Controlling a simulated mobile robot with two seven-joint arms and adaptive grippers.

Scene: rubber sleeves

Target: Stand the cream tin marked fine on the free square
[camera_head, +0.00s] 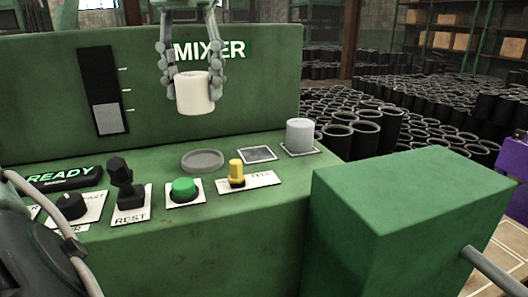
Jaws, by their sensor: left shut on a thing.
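The cream tin (195,95) is upright in my left gripper (193,88), whose fingers are shut on its two sides. It is held in the air in front of the panel's upright back, clear of the deck. No mark can be read on it from here. The free square (257,154), grey with a pale edge, lies on the deck below and to the right of the tin. A grey tin (299,135) stands on another square just right of it. My right gripper is not in view.
A round grey disc (202,160) lies left of the free square. In front are a yellow lever (236,173), a green button (184,189), a black lever (121,175) and a dial (71,206). A green box (400,195) rises at the right. Black sleeves (370,125) fill the floor behind.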

